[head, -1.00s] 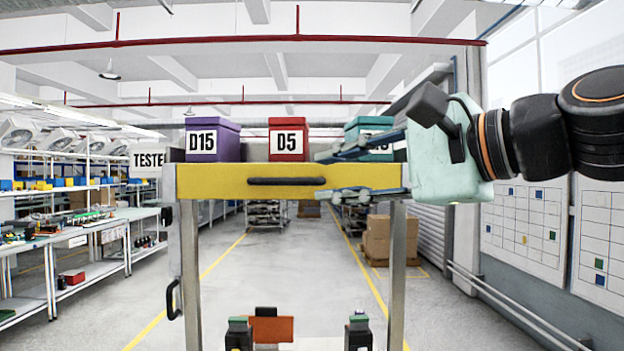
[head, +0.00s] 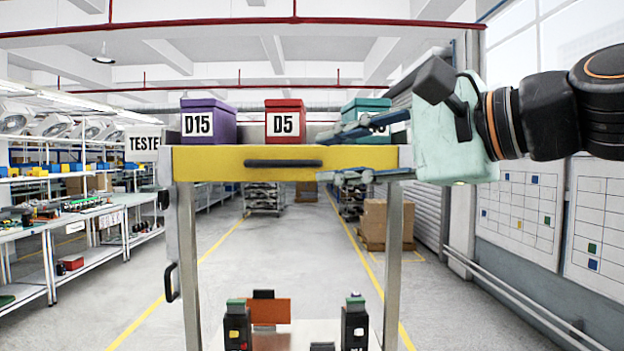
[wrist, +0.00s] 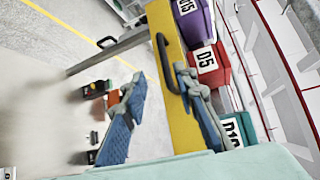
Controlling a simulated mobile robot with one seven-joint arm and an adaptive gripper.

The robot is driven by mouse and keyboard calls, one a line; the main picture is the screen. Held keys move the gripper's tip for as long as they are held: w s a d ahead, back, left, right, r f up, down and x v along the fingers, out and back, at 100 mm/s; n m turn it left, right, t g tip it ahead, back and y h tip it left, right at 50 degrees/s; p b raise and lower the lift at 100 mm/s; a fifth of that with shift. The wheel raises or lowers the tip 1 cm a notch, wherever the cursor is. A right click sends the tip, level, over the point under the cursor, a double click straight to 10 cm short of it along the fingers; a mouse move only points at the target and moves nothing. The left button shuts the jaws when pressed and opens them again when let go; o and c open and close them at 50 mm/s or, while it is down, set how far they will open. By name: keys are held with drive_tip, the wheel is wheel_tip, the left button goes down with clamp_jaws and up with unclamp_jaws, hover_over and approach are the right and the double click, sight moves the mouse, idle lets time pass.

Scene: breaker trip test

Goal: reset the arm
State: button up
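My arm reaches in from the right in the head view, held about level. My gripper (head: 322,156) is open and empty, with its two blue fingers apart. In the head view its fingers overlap the right end of the yellow drawer front (head: 225,163) and part of the teal box (head: 355,107). In the wrist view my gripper (wrist: 160,76) also shows spread, with the yellow front and its dark handle (wrist: 166,62) between and beyond the fingers. I cannot tell the exact distance to the cart; no contact shows.
A purple D15 box (head: 212,122) and a red D5 box (head: 285,122) stand on the cart top, beside a TESTED sign (head: 143,144). Breaker-like devices (head: 238,326) and an orange plate (head: 268,311) sit low in front. Shelving benches (head: 60,240) line the left; cartons (head: 375,222) stand behind.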

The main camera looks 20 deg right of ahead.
drive_tip(key=a+f+n+g+h+p, duration=0.2)
drive_tip(key=a+f+n+p, duration=0.15)
drive_tip(key=f, duration=0.55)
drive_tip(key=a+f+n+g+h+p, duration=0.2)
drive_tip(key=a+f+n+g, duration=0.15)
drive_tip(key=f, duration=0.45)
drive_tip(key=s+d+f+n+g+h+p, duration=0.1)
drive_tip(key=s+f+n, duration=0.2)
drive_tip(key=f, duration=0.5)
drive_tip(key=s+d+f+n+g+h+p, duration=0.1)
drive_tip(key=s+f+n+g+h+p, duration=0.1)
drive_tip(key=s+f+n, duration=0.2)
wheel_tip(320, 180, down, 4)
drive_tip(key=shift+r+h, duration=0.1)
drive_tip(key=shift+h, duration=0.2)
